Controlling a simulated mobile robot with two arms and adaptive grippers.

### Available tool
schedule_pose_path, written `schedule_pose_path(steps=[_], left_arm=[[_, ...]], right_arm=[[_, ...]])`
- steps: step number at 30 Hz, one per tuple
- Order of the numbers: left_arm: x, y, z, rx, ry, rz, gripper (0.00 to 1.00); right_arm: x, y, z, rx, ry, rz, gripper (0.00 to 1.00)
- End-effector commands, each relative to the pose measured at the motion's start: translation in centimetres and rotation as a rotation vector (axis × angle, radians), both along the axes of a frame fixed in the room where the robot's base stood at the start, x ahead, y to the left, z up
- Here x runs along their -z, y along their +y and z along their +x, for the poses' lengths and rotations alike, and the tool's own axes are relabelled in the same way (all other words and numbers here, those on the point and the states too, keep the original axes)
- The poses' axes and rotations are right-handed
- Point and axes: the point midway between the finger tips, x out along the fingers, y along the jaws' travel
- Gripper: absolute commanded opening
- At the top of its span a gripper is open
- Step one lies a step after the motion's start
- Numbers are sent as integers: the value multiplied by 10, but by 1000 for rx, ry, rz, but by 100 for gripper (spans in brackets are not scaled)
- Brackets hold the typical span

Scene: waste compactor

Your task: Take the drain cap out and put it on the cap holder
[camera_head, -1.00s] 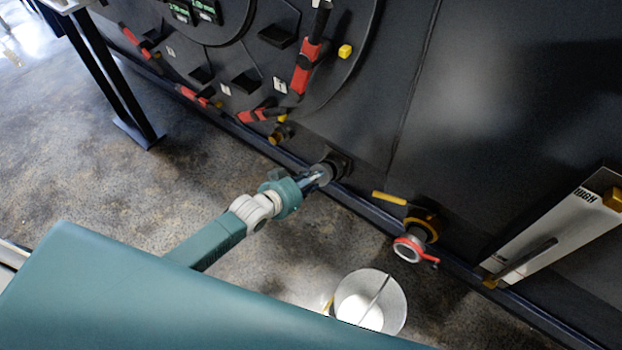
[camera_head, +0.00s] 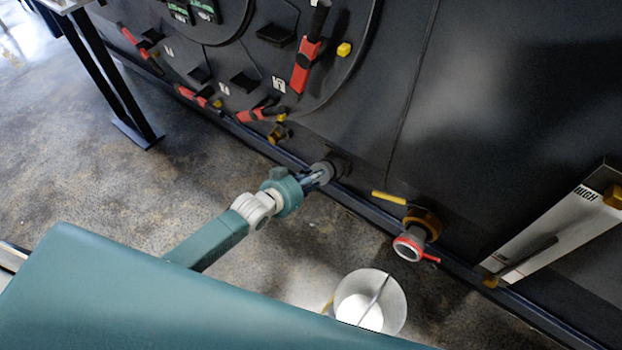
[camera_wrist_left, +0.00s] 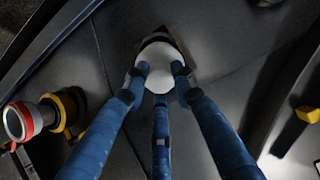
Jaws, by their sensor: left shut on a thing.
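My left gripper (camera_head: 318,177) is shut on the drain cap (camera_head: 323,171), a grey round piece at the foot of the dark machine wall. In the left wrist view, three blue fingers (camera_wrist_left: 160,84) close around the pale round cap (camera_wrist_left: 158,56). The cap is right at the dark cap holder (camera_head: 340,163) on the wall; I cannot tell how far it is seated. The drain outlet (camera_head: 409,247) is open, with a red ring and red lever. It also shows at the left of the left wrist view (camera_wrist_left: 18,122). My right gripper is not in view.
A white bucket (camera_head: 370,305) stands on the floor below the outlet. A yellow valve handle (camera_head: 389,197) is above the outlet. Red-handled clamps (camera_head: 307,65) are on the round hatch. A white panel (camera_head: 550,235) is at right.

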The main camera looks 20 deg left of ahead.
Motion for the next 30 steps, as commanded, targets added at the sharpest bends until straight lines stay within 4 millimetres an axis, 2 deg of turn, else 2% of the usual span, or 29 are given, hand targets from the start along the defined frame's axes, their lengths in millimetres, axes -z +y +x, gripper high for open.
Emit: schedule_pose_path(steps=[30], left_arm=[[10, -7, 17, 0, -3, -1, 0]], right_arm=[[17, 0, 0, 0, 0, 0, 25]])
